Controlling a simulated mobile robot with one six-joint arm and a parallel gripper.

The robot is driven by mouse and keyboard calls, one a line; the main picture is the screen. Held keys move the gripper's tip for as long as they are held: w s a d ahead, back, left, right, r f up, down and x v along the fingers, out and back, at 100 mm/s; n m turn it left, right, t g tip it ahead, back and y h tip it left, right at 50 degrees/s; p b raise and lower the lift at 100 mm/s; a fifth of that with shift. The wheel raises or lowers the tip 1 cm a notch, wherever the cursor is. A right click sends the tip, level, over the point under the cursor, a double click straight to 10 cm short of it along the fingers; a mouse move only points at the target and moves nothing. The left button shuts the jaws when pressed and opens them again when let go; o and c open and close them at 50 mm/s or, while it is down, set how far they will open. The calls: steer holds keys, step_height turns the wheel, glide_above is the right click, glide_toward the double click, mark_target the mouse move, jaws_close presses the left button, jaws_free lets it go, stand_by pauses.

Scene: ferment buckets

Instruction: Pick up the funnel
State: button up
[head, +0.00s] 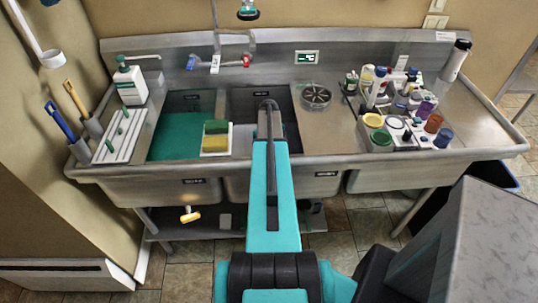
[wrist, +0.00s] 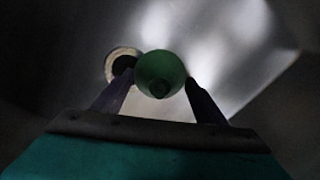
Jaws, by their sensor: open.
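In the wrist view a green, round, tapering thing (wrist: 160,68), which looks like the funnel, is inside a steel basin with its narrow tip towards the camera. My gripper (wrist: 159,78) is open, with one dark finger on each side of the green thing. The fingertips are close to its sides; I cannot tell whether they touch it. In the head view my arm reaches into the middle basin (head: 285,98) and hides the funnel and my fingers.
The round drain (wrist: 121,62) lies just left of the funnel. The left basin (head: 178,138) holds green liquid, with sponges (head: 215,136) in a tray at the divider. A strainer (head: 316,96) and crowded bottles (head: 380,88) stand right. A tap (head: 220,40) is behind.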

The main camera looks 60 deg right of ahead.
steer(key=c, duration=0.8)
steer(key=shift+c, duration=0.2)
steer(key=shift+c, duration=0.5)
steer(key=shift+r+b, duration=0.3)
steer(key=shift+r, duration=0.25)
steer(key=c, duration=0.6)
steer(key=shift+r, duration=0.4)
steer(key=shift+c, duration=0.6)
steer(key=shift+r+b, duration=1.25)
steer(key=shift+r, duration=2.8)
jaws_close()
